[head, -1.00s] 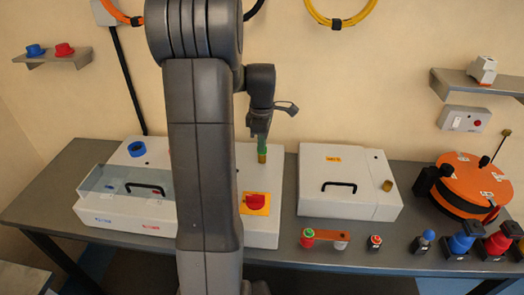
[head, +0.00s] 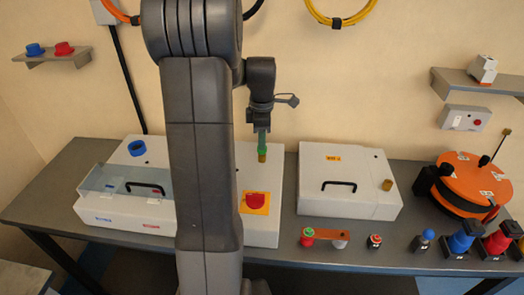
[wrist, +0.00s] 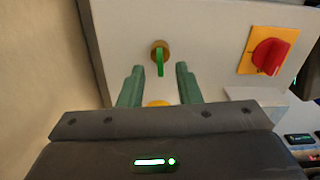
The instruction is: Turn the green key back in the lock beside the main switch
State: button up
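The green key (wrist: 160,66) stands in the round brass lock (wrist: 157,47) on the light panel in the wrist view, its grip lined up with the picture's height. My gripper (wrist: 160,74) is open, with one green-grey finger on each side of the key and a visible gap to it. In the head view my gripper (head: 262,132) points down over the brass lock (head: 262,158); the key cannot be told apart from the fingers there. The main switch is a red knob on a yellow plate (wrist: 269,55), right of the lock; it also shows in the head view (head: 256,201).
A clear-covered box with a black handle (head: 145,188) stands left of my arm. A white box with a handle (head: 345,178) stands to the right. Push buttons, plugs and an orange drum (head: 468,182) fill the right part of the bench.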

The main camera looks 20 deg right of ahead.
notch_tip(320, 180, up, 12)
jog(key=shift+b, duration=0.3)
notch_tip(320, 180, down, 14)
jog(key=shift+r+p, duration=0.1)
jog(key=shift+p, duration=0.35)
jog(key=shift+m, duration=1)
jog(key=shift+r, duration=0.1)
jog(key=shift+n, duration=0.3)
